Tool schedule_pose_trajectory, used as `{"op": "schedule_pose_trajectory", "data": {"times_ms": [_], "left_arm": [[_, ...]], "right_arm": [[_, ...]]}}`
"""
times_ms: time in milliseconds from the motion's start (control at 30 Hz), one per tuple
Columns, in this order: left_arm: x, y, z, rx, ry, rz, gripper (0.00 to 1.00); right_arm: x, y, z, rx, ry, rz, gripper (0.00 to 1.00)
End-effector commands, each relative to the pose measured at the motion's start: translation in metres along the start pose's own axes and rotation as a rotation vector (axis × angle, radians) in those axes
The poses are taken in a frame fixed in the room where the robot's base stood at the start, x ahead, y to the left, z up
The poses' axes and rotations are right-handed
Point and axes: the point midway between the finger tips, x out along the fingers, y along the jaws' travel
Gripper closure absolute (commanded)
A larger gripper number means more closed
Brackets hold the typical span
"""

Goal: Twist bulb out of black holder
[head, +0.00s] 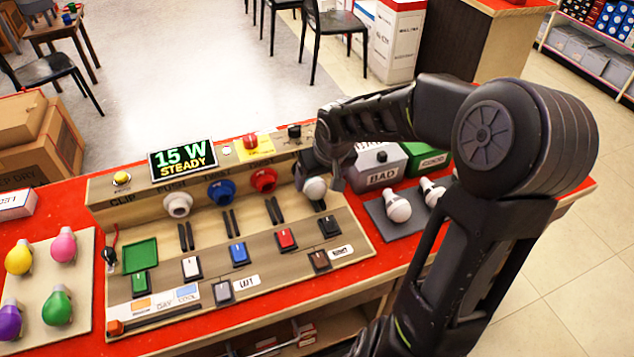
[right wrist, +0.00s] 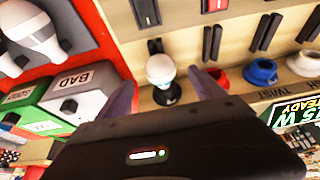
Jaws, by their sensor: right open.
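A white bulb (head: 314,188) sits at the right end of the row of holders on the wooden test panel (head: 285,237). In the right wrist view the bulb (right wrist: 160,69) stands in the black holder (right wrist: 168,95). My right gripper (head: 321,176) is open at the bulb, with a finger on either side in the head view. In the right wrist view its fingers (right wrist: 158,88) are spread, with the bulb between and beyond them. I cannot tell whether they touch it. The black holder is mostly hidden in the head view. My left gripper is out of view.
White (head: 178,205), blue (head: 221,192) and red (head: 264,180) holders stand left of the bulb. A display (head: 183,159) reads "15 W STEADY". Two white bulbs lie on a grey mat (head: 385,223) at right, before the BAD box (head: 381,177) and green box (head: 427,160). Coloured bulbs lie left.

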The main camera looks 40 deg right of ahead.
Motion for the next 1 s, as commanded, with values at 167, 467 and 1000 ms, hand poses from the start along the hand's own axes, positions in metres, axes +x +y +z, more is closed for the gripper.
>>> {"op": "schedule_pose_trajectory", "data": {"times_ms": [167, 467, 1000], "left_arm": [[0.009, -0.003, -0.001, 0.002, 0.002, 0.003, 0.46], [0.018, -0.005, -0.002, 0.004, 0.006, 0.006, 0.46], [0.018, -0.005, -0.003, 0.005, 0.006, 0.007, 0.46]], "right_arm": [[0.027, -0.001, 0.001, 0.000, -0.001, -0.004, 0.22], [0.065, -0.001, 0.000, 0.001, 0.000, -0.003, 0.22], [0.069, 0.000, 0.000, 0.001, 0.001, -0.001, 0.36]]}}
